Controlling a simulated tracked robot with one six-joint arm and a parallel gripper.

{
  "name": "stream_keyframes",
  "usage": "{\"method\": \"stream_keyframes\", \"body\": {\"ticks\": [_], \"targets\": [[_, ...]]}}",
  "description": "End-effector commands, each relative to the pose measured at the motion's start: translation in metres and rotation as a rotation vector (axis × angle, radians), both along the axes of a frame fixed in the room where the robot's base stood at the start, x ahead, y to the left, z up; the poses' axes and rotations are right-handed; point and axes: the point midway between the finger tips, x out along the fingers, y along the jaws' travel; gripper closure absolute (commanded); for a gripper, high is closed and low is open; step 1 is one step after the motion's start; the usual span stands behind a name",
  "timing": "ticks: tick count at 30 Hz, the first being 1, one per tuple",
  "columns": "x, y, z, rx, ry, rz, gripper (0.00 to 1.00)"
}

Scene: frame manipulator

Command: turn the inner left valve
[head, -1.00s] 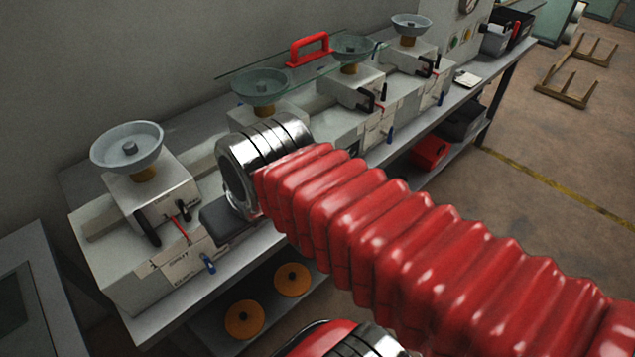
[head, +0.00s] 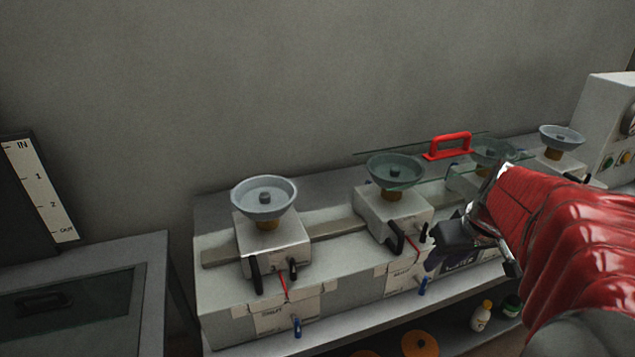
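A row of pale box units with grey dish-shaped tops stands on the bench; I cannot tell which part is the valve. The inner left unit (head: 385,215) is second from the left. Its dish (head: 394,172) sits on a brass-coloured neck, and a black lever (head: 394,237), a red pin and a blue tap (head: 422,286) are on its front. My gripper (head: 445,243) is a dark shape just right of this unit's front, close to its small lever. Whether they touch is unclear. The fingers are seen edge-on and partly hidden by my red arm, so their opening does not show.
The outer left unit (head: 270,240) stands apart at the left. A glass sheet with a red handle (head: 447,146) lies over the inner dishes. My arm hides much of the right units. A dark-topped cabinet (head: 75,300) stands at left. Bottles (head: 481,316) stand on the lower shelf.

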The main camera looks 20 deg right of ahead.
Motion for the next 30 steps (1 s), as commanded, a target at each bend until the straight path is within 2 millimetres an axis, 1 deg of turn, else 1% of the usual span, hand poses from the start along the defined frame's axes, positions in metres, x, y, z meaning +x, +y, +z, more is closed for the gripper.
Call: {"method": "stream_keyframes", "body": {"ticks": [1, 4, 13, 17, 22, 30], "targets": [[-0.001, -0.006, -0.001, 0.002, 0.0, -0.007, 0.68], [-0.002, -0.011, -0.002, 0.0, 0.0, -0.006, 0.68], [-0.002, -0.01, -0.002, 0.0, 0.0, -0.006, 0.68], [0.0, -0.01, -0.007, 0.003, 0.002, -0.006, 0.68], [0.006, -0.01, -0.022, 0.004, 0.002, -0.005, 0.68], [0.02, -0.013, -0.058, 0.004, 0.003, -0.006, 0.68]]}}
